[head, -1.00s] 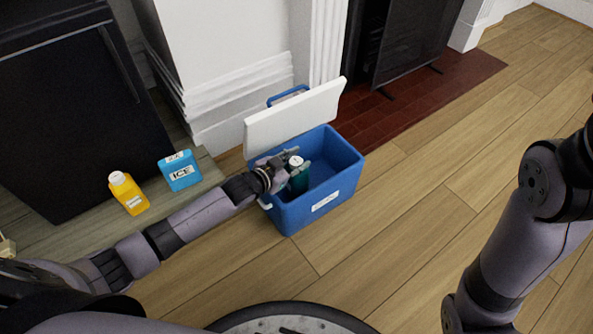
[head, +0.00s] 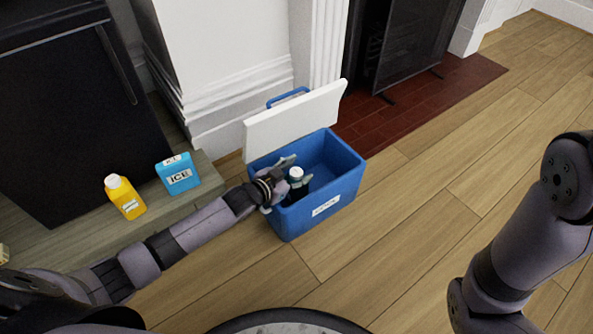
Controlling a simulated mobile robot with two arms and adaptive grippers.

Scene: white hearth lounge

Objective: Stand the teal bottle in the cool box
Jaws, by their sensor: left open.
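The blue cool box (head: 350,180) stands on the wood floor with its white lid (head: 290,122) raised. The teal bottle (head: 297,175) is inside, at the left end of the box. Its white cap points up and it looks upright; its lower body is hidden by the box wall and my gripper. My left gripper (head: 296,170) reaches over the box's left side. Its fingers are open, one on either side of the bottle near the cap. My right gripper is out of view; only part of that arm shows at right.
A yellow bottle (head: 126,198) and a blue ice pack (head: 178,175) stand on the grey ledge (head: 75,240) left of the box. A white fireplace surround (head: 225,80) is behind it. The floor to the right (head: 440,170) is clear.

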